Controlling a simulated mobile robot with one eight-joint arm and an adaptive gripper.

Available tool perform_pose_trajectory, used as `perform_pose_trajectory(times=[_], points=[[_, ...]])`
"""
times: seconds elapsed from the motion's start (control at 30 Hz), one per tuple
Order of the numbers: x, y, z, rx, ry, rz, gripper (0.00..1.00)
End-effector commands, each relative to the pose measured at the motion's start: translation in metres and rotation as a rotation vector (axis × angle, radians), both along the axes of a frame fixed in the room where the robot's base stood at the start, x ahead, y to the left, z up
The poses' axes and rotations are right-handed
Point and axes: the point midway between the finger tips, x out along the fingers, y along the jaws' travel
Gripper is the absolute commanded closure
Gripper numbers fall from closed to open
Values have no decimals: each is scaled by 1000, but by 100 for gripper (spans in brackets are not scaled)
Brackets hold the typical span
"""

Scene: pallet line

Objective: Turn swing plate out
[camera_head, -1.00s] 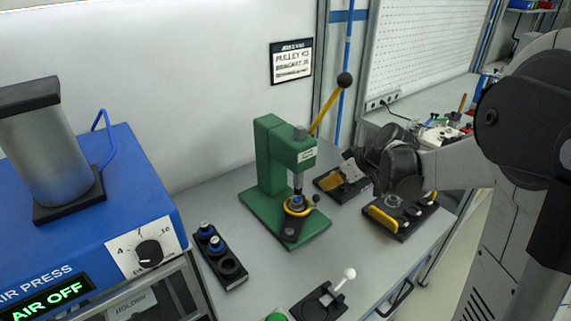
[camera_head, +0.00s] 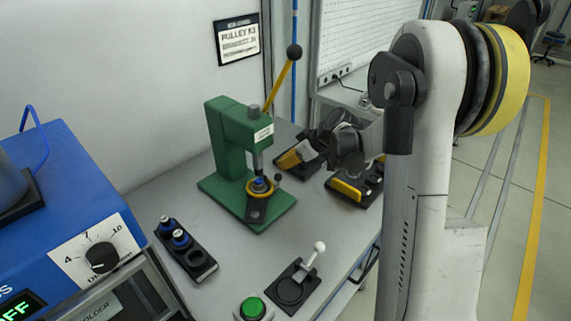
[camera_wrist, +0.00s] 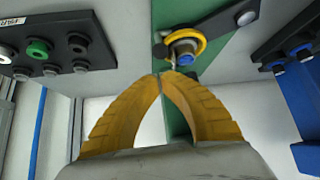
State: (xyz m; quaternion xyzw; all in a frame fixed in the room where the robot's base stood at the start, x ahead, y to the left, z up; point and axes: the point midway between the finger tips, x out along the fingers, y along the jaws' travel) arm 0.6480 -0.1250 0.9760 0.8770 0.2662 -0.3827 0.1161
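The green press (camera_head: 228,150) stands on the bench, its yellow lever up to the right. At its foot is the dark swing plate (camera_head: 257,211), with a yellow ring (camera_head: 262,192) and a blue-topped part (camera_head: 259,182) at the ram. A small black knob (camera_head: 278,178) stands at the ring's right. My gripper (camera_head: 279,164) is just right of the press, near the knob. In the wrist view its yellow fingertips (camera_wrist: 159,76) meet just short of the ring (camera_wrist: 186,47), with nothing visible between them. The dark plate (camera_wrist: 215,24) extends right from the ring there.
A black holder (camera_head: 200,264) with blue-topped parts stands front left of the press. A fixture with a white-knobbed lever (camera_head: 290,290) and a green button (camera_head: 252,307) are in front. A yellow-fronted fixture (camera_head: 346,189) is on the right. A blue machine (camera_head: 65,205) stands left.

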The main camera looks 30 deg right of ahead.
Motion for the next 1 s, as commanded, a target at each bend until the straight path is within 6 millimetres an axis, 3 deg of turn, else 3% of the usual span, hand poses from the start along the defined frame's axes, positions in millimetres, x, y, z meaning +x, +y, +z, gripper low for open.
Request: perform_pose_trajectory(times=[0.1,0.33,1.0], points=[[14,9,-21,-1,-1,1,100],[31,21,-43,1,0,1,100],[36,25,-47,-1,-1,-8,100]])
